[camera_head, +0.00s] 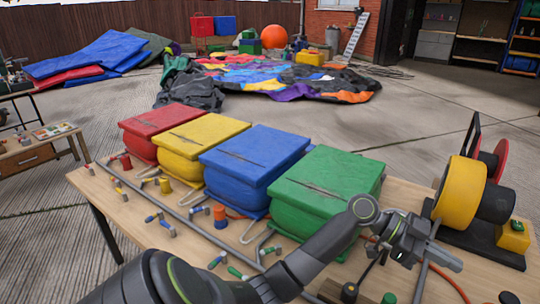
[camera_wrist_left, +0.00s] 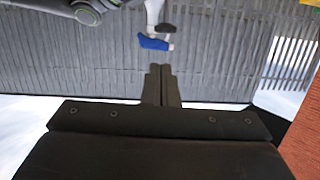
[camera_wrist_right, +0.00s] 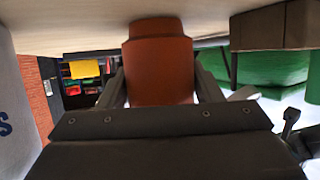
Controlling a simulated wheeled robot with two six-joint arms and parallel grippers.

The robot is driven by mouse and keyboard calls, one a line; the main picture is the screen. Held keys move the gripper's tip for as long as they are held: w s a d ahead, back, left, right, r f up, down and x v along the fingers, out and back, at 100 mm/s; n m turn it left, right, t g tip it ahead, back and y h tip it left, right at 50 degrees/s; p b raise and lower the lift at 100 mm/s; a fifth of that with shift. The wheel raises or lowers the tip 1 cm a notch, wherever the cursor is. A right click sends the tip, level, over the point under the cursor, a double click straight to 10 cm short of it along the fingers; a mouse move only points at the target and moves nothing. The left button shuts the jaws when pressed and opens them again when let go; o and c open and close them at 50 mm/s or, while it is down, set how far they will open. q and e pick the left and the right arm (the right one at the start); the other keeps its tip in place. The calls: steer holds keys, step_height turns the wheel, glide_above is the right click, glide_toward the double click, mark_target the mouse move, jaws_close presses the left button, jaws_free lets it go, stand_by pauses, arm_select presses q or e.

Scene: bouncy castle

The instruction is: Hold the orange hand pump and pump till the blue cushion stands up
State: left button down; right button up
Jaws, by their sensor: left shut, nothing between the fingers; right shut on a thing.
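A blue cushion (camera_head: 255,165) stands boxy in a row on the table, between a yellow and a green one and about as tall as they are. A dark crease crosses its top. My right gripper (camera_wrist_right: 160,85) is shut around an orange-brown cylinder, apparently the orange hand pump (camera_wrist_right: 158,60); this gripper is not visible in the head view. My left gripper (camera_head: 450,261) is shut and empty near the table's right part, right of the green cushion. Its closed fingers show in the left wrist view (camera_wrist_left: 160,85), close to a blue-handled valve (camera_wrist_left: 155,42).
Red (camera_head: 150,130), yellow (camera_head: 200,140) and green (camera_head: 325,190) cushions share the wooden table (camera_head: 130,205). A grey pipe with small valves runs before them. A yellow-drummed machine (camera_head: 460,192) stands at right. An orange hose (camera_head: 452,283) crosses the near right.

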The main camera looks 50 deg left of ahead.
arm_select(q)
steer(key=shift+r, duration=0.1)
steer(key=r, duration=0.2)
steer(key=w+r, duration=0.1)
steer(key=shift+a+r, duration=0.35)
steer(key=w+d+f, duration=0.3)
steer(key=d+f, duration=0.3)
steer(key=d, duration=0.3)
steer(key=shift+d, duration=0.25)
